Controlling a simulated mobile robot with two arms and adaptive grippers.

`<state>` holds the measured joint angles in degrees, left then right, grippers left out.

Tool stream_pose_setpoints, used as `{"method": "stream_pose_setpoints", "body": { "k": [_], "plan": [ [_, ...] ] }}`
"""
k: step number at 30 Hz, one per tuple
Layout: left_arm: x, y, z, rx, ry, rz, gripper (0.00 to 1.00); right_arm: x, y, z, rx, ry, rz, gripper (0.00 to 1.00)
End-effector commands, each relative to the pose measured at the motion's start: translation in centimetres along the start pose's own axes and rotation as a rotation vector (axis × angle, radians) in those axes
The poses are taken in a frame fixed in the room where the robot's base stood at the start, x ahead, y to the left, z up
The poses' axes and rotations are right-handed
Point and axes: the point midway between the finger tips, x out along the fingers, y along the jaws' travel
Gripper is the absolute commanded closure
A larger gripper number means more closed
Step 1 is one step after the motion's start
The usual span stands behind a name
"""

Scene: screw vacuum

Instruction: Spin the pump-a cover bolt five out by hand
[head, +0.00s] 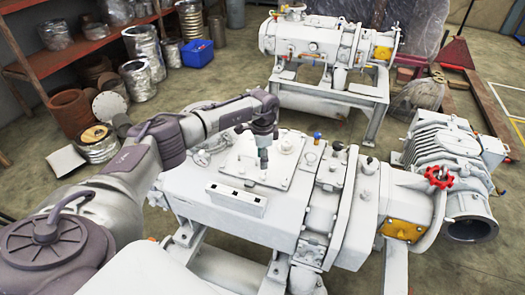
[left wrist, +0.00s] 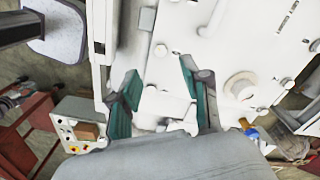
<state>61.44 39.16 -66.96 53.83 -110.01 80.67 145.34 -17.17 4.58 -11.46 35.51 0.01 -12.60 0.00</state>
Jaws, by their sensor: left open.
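The large white pump (head: 310,200) fills the middle of the head view. Its flat cover plate (head: 285,163) lies on top, and small bolts sit along the plate's edges. My left gripper (head: 263,163) points down over this cover from the end of the left arm. In the left wrist view, the green-padded fingers of the left gripper (left wrist: 158,88) stand apart, with nothing clearly held between them. A bolt head (left wrist: 160,50) shows on the white surface beyond the fingertips. I cannot tell which bolt is number five. My right gripper is not in view.
A second white pump (head: 325,45) stands on a frame at the back. A red handwheel (head: 438,177) is at the right. Shelving (head: 80,50) with metal cans and a blue bin (head: 197,53) stand at the back left. A raised pale bar (head: 236,198) lies near the cover.

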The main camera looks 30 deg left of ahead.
Motion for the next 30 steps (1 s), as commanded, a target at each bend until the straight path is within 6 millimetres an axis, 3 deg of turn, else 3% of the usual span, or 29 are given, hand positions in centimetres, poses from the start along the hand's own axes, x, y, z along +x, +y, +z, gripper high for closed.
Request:
{"method": "stream_pose_setpoints", "body": {
  "k": [3,9,26,30],
  "plan": [
    [-2.0,0.0,0.0,0.000,0.001,-0.001,0.53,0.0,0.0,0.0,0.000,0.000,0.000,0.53],
    [-3.5,0.0,0.0,0.000,-0.001,0.000,0.53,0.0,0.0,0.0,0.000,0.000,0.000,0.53],
    [-3.5,0.2,-0.1,0.004,0.003,0.003,0.53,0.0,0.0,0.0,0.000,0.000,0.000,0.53],
    [-2.2,2.2,-2.7,0.087,0.089,0.031,0.53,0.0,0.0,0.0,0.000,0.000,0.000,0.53]
  ]
}}
